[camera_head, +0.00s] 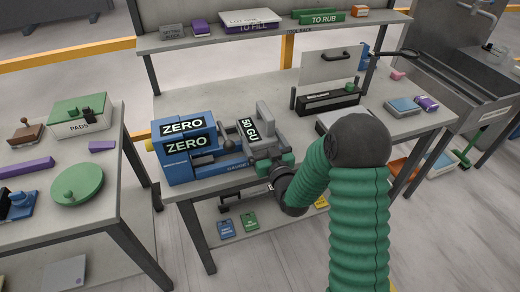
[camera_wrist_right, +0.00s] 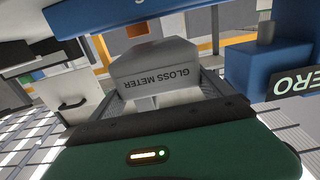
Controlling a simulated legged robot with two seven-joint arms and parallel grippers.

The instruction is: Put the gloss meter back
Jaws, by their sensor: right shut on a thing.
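The gloss meter (camera_wrist_right: 160,65) is a grey block with its name on its face, and it fills the space between the fingers in the right wrist view. In the head view the grey block (camera_head: 267,116) is partly hidden by the hand. My right gripper (camera_wrist_right: 165,88) is shut on it; in the head view the gripper (camera_head: 264,155) is at the right end of the blue device (camera_head: 195,168). A black display reading "50 GU" (camera_head: 249,129) is beside the gripper. Whether the meter touches anything below is hidden. My left gripper is not in view.
The blue device shows two "ZERO" displays and stands at the bench's front left. A pale slab (camera_head: 332,119) lies right of the gripper, partly behind my arm. A rack with a white panel (camera_head: 328,78) stands behind it. A shelf (camera_head: 210,38) runs along the back.

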